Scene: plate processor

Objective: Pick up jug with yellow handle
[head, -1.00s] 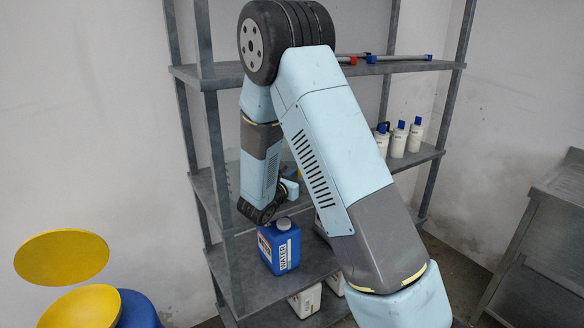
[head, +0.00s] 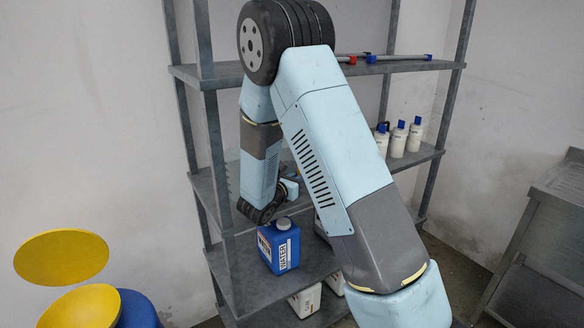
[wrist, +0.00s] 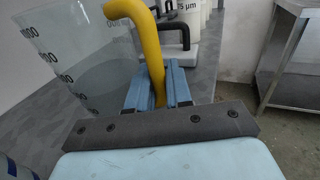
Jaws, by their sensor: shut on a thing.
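The jug (wrist: 75,55) is clear, with dark printed marks, and stands upright at the left of the wrist view. Its yellow handle (wrist: 152,45) curves down from the top and passes between the fingers of my gripper (wrist: 158,85). The two light blue fingers are shut on the handle.
A blue water canister (head: 279,246) stands on a lower shelf. White bottles with blue caps (head: 399,138) stand at the right of the middle shelf. A container with a black handle (wrist: 178,38) is just behind the yellow handle. A metal table (head: 548,215) is at right.

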